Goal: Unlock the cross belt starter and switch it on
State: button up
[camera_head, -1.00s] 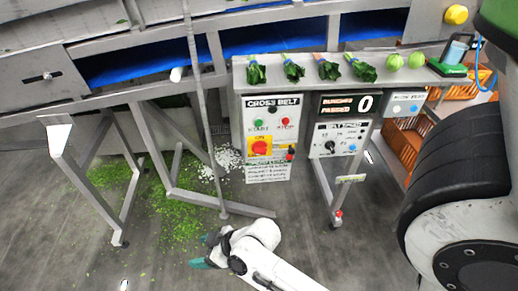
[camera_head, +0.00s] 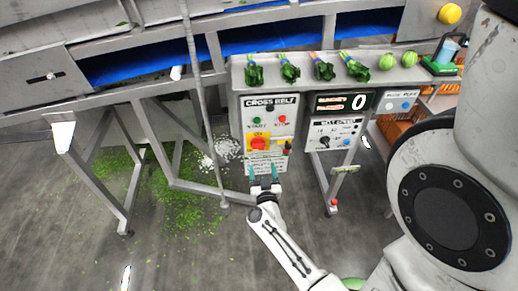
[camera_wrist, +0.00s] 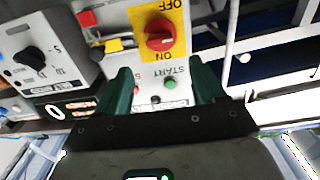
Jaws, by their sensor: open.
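The grey cross belt starter box (camera_head: 273,104) hangs under the shelf in the head view. It has a green start button (camera_head: 257,120), a red stop button (camera_head: 282,119) and a red rotary switch (camera_head: 258,143) on a yellow plate. The switch also shows close up in the wrist view (camera_wrist: 160,36), between OFF and ON lettering that appears inverted. Small red and yellow items (camera_wrist: 113,45) sit beside it; I cannot tell which is a lock or key. My gripper (camera_head: 263,172) is open and empty, just below the switch, its teal fingers pointing at the panel.
A belt speed panel (camera_head: 333,135) with a black knob stands to the right, under a counter display (camera_head: 343,102) reading 0. Bunches of greens (camera_head: 289,70) lie on the shelf above. Metal conveyor legs (camera_head: 152,140) stand to the left; greens litter the floor.

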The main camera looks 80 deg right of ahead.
aim_at(259, 149)
jog(key=x, duration=0.9)
jog(key=shift+w+d+b, duration=0.15)
jog(key=shift+d+b, duration=0.25)
jog(key=shift+c, duration=0.2)
jog(key=c, duration=1)
